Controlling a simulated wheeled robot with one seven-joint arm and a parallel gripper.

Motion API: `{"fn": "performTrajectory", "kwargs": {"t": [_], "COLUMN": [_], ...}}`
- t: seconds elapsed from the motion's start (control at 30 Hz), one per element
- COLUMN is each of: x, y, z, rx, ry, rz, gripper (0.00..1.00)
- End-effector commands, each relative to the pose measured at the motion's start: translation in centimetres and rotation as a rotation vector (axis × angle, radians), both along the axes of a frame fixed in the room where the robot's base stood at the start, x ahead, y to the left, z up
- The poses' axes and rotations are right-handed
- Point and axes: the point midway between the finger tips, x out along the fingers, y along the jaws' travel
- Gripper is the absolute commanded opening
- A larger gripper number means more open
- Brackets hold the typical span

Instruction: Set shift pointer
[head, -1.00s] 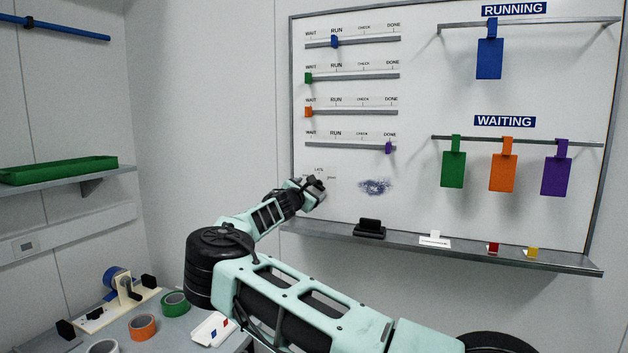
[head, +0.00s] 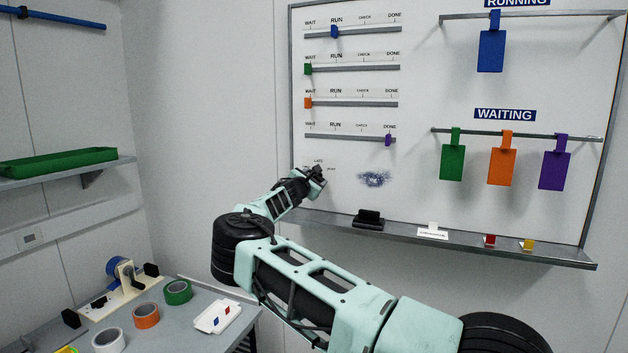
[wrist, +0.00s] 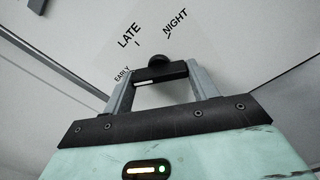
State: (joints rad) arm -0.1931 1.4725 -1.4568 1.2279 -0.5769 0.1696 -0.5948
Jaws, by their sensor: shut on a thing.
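The shift pointer (wrist: 165,72) is a black bar with a white mark near its left end, on a dial low on the whiteboard. In the wrist view the dial's words EARLY (wrist: 122,74), LATE (wrist: 129,35) and NIGHT (wrist: 175,22) stand around it. The white end lies by EARLY. A round black knob (wrist: 156,60) shows just behind the bar. My gripper (wrist: 160,80) has its two grey fingers on either end of the bar, shut on it. In the head view my gripper (head: 319,176) covers most of the dial and hides the pointer.
The whiteboard (head: 410,120) carries slider rails above the dial and hanging coloured tags at right. A ledge (head: 480,248) below holds a black eraser (head: 369,219) and small cards. A bench (head: 180,325) with tape rolls is at lower left.

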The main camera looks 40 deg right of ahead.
Motion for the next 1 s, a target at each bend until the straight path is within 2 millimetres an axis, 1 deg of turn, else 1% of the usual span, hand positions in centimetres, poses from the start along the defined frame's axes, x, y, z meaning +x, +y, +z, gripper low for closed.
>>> {"fn": "performTrajectory", "kwargs": {"t": [0.17, 0.37, 0.7, 1.0], "x": [-0.05, -0.07, -0.01, -0.02], "y": [-0.02, -0.05, 0.00, -0.03], "z": [-0.28, -0.70, -0.91, -0.59], "rx": [0.011, 0.046, 0.156, 0.263], "ry": [-0.027, -0.114, -0.381, -0.638], "rz": [-0.001, -0.002, -0.001, -0.001], "gripper": [0.35, 0.35, 0.35, 0.35]}}
